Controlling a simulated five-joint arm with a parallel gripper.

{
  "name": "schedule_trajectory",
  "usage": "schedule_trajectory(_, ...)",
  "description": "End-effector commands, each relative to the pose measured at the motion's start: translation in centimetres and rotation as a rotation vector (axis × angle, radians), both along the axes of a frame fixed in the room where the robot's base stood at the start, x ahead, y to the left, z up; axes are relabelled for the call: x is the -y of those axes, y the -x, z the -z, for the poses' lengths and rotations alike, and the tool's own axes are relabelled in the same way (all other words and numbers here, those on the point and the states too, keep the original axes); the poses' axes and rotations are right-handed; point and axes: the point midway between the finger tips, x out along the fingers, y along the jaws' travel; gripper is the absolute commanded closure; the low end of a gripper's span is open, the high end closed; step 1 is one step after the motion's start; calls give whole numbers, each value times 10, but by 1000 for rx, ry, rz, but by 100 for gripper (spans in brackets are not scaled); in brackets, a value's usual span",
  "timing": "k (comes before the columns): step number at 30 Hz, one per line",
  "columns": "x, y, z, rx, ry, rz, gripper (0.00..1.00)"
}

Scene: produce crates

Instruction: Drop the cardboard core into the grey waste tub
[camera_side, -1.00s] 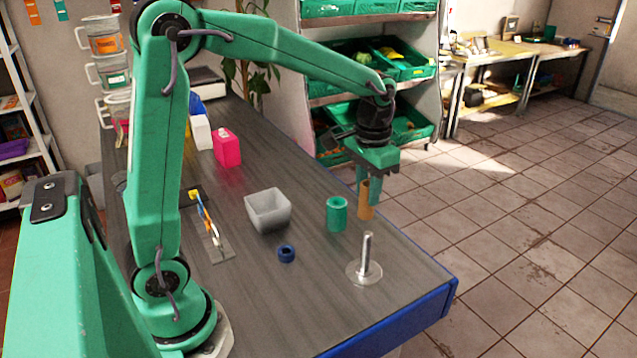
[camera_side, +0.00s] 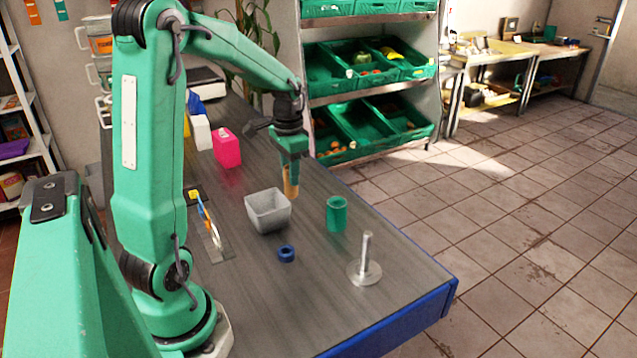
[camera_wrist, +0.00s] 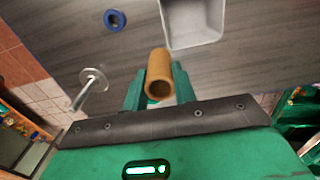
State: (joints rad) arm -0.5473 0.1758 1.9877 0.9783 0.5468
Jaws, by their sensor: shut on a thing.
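The cardboard core (camera_side: 291,187) is a brown tube held upright in my gripper (camera_side: 292,163). My gripper is shut on it, above the table and just behind and right of the tub. The grey waste tub (camera_side: 268,222) is a small open square container on the table. In the wrist view the core (camera_wrist: 159,70) sits between the two green fingers (camera_wrist: 158,88). The tub (camera_wrist: 196,44) lies just beyond it at the top, and its visible inside looks empty. The core is beside the tub's opening, not over it, in that view.
A green roll (camera_side: 337,213) stands right of the tub. A metal spindle on a round base (camera_side: 366,262) is near the front right corner. A blue ring (camera_side: 286,253) lies in front of the tub. A pink bottle (camera_side: 227,147) and a white bottle (camera_side: 201,132) stand behind.

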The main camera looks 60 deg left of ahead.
Motion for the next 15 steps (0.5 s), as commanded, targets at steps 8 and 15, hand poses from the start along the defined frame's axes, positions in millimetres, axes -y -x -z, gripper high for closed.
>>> schedule_trajectory(8,-38,33,10,0,0,-3,100)
schedule_trajectory(15,-46,41,12,0,0,0,100)
